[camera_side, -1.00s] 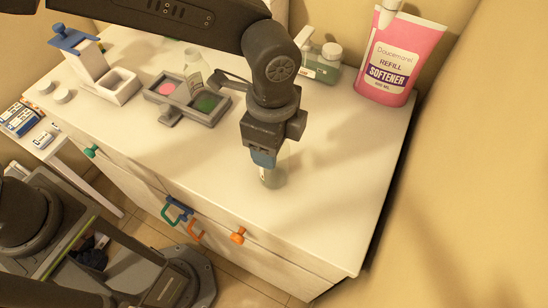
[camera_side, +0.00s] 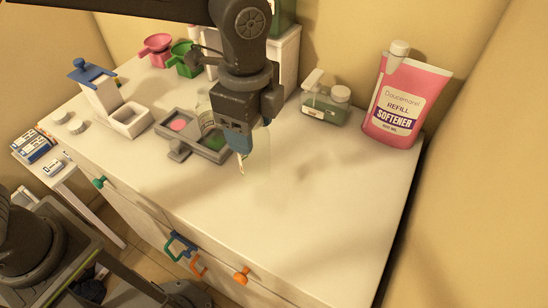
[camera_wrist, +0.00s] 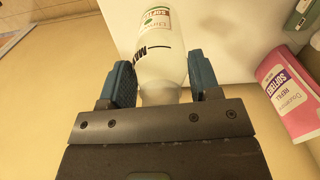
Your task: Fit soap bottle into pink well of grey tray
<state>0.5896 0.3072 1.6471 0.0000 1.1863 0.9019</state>
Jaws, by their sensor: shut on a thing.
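The grey tray (camera_side: 180,146) stands left of my gripper in the side view. Its pink well (camera_side: 178,125) is on the left and looks empty; its green well (camera_side: 212,143) is on the right, partly hidden by my gripper. In the side view my gripper (camera_side: 240,148) is just right of the tray, above the white top. In the wrist view my gripper (camera_wrist: 162,85) is shut on a translucent bottle (camera_wrist: 158,60) with a MAX line and a small printed label. The held bottle is hard to make out in the side view.
Another clear bottle (camera_side: 205,115) stands by the tray, beside my gripper. A green container (camera_side: 325,108) and a pink softener pouch (camera_side: 400,100) stand at the back right. A white dispenser with a blue top (camera_side: 98,90) is left. The right front of the white top (camera_side: 320,215) is clear.

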